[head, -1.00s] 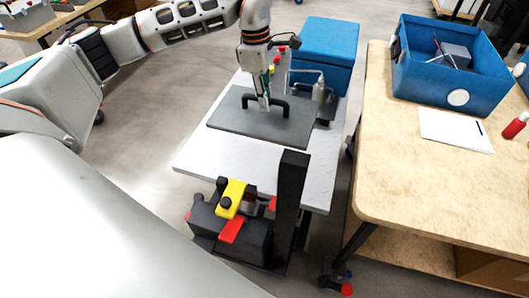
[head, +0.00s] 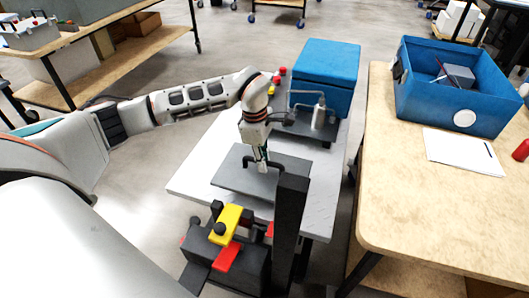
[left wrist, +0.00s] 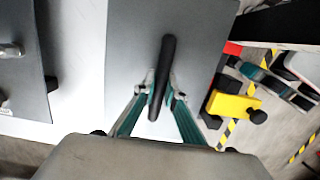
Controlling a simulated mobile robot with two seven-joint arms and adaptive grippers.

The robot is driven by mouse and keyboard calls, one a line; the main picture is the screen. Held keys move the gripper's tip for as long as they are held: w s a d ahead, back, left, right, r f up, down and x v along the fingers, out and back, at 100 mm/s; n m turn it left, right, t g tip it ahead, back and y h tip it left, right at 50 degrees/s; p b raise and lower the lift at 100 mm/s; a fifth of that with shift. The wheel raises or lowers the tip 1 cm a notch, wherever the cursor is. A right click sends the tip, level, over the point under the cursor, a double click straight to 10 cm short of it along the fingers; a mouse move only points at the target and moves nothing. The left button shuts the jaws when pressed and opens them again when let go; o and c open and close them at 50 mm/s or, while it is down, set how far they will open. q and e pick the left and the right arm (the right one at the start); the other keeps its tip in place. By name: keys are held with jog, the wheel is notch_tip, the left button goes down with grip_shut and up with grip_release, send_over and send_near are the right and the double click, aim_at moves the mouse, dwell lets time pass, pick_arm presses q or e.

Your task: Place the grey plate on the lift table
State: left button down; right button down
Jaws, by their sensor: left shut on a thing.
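The grey plate (head: 232,178) is a flat rectangle with a black bar handle on top. It appears over the front half of a white-topped table (head: 190,178), which I take to be the lift table. My left gripper (head: 261,164) is above the plate, shut on its handle. In the left wrist view the fingers (left wrist: 162,90) pinch the black handle (left wrist: 165,60) from both sides, with the plate (left wrist: 125,55) below. The head view does not clearly show whether the plate touches the table. My right gripper is not in view.
A black fixture with an upright column (head: 290,225) and a yellow clamp (head: 228,222) stands at the table's front; the column hides the plate's near right corner. A wooden bench (head: 400,200) stands right.

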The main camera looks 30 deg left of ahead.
pick_arm(q)
jog(key=shift+w+f, duration=0.1)
jog(key=shift+f, duration=0.05)
notch_tip(320, 180, down, 4)
jog(key=shift+b, duration=0.45)
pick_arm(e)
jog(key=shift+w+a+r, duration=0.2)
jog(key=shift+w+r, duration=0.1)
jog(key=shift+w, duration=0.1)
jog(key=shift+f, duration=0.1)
pick_arm(q)
jog(key=c, duration=2.1)
grip_release()
jog(key=shift+f, duration=0.15)
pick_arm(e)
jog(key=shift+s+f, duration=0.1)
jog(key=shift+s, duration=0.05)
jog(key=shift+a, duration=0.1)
